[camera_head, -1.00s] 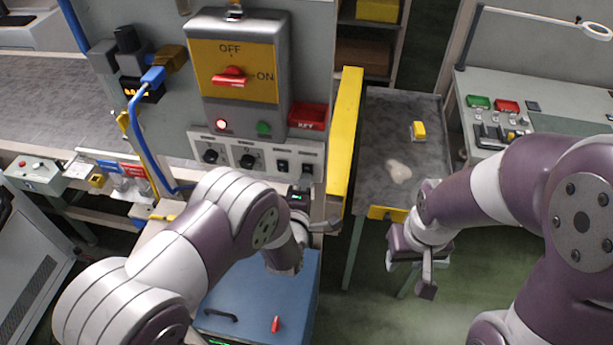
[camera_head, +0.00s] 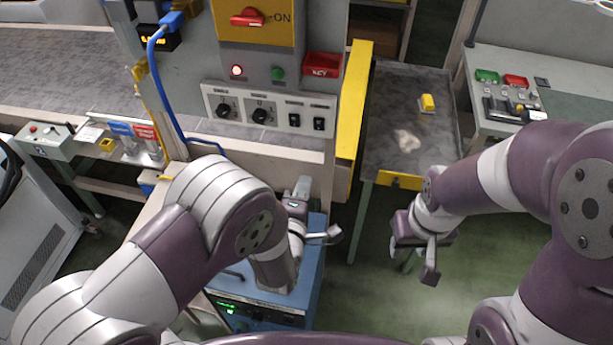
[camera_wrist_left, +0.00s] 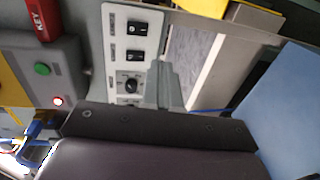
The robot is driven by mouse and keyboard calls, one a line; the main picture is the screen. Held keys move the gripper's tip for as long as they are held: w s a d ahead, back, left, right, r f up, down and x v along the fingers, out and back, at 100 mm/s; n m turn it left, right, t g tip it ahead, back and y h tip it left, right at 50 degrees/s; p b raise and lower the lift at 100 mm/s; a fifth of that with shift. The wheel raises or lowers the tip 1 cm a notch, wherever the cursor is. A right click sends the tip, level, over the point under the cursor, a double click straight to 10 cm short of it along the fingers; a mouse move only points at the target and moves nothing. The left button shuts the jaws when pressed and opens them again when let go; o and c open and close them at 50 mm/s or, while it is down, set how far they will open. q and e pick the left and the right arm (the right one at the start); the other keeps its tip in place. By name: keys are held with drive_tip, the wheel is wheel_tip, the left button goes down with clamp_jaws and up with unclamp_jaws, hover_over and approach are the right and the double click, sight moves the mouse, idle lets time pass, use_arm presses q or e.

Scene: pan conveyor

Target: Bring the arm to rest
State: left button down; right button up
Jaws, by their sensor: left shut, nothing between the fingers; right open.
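My left gripper (camera_head: 302,188) is shut and empty. It is just below the grey control panel and above the blue cabinet (camera_head: 312,272), with its fingers pointing towards the panel. In the left wrist view its grey shut fingers (camera_wrist_left: 164,86) show in front of the panel's switches, with nothing between them. My left arm is bent and covers much of the blue cabinet. My right gripper (camera_head: 415,250) is open and empty, hanging in front of the grey side table, clear of it.
The panel carries a red rotary handle (camera_head: 247,18), a lit red lamp (camera_head: 237,71), a green button (camera_head: 278,74) and a red key box (camera_head: 322,65). Green floor is clear below.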

use_arm(q)
drive_tip(key=shift+w+f, duration=0.1)
drive_tip(key=shift+w, duration=0.15)
use_arm(e)
drive_tip(key=shift+w+f, duration=0.1)
drive_tip(key=shift+w, duration=0.15)
use_arm(q)
drive_tip(key=shift+s, duration=0.15)
use_arm(e)
drive_tip(key=shift+s, duration=0.1)
